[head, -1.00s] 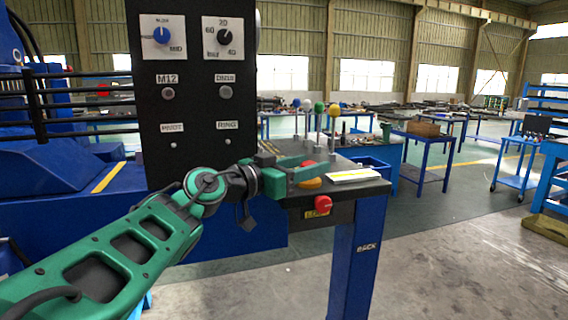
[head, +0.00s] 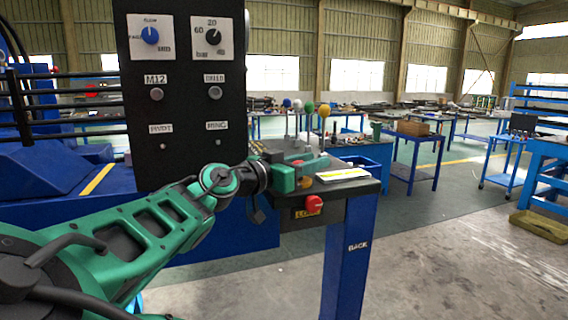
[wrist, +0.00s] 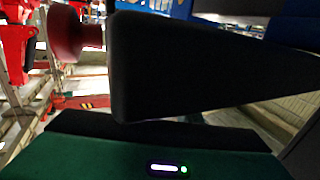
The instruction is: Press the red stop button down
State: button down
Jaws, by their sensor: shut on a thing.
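The red stop button (head: 297,162) shows as a small red cap above a yellow-orange base (head: 302,180) on the dark bench top, largely covered by my gripper. My gripper (head: 312,165) is low over the bench top at the button, its green jaws shut on it. The contact itself is hidden, so I cannot tell how far down the cap is. A second red knob (head: 313,203) sticks out of the bench's front face by a yellow label. In the wrist view this knob (wrist: 72,35) is at upper left, beside a large dark block.
Rods with coloured balls (head: 324,109) stand just behind my gripper. A white-and-yellow plate (head: 342,174) lies to its right. A tall black panel (head: 187,90) with dials rises at left.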

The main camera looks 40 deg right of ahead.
jog(key=shift+w+a+f, duration=0.1)
jog(key=shift+w+f, duration=0.05)
jog(key=shift+f, duration=0.8)
jog(key=c, duration=1.3)
grip_release()
jog(key=shift+w, duration=0.1)
jog(key=shift+c, duration=0.2)
jog(key=a, duration=0.3)
jog(key=s+a, duration=0.1)
jog(key=a, duration=0.6)
jog(key=shift+s+a, duration=0.15)
jog(key=shift+a, duration=0.2)
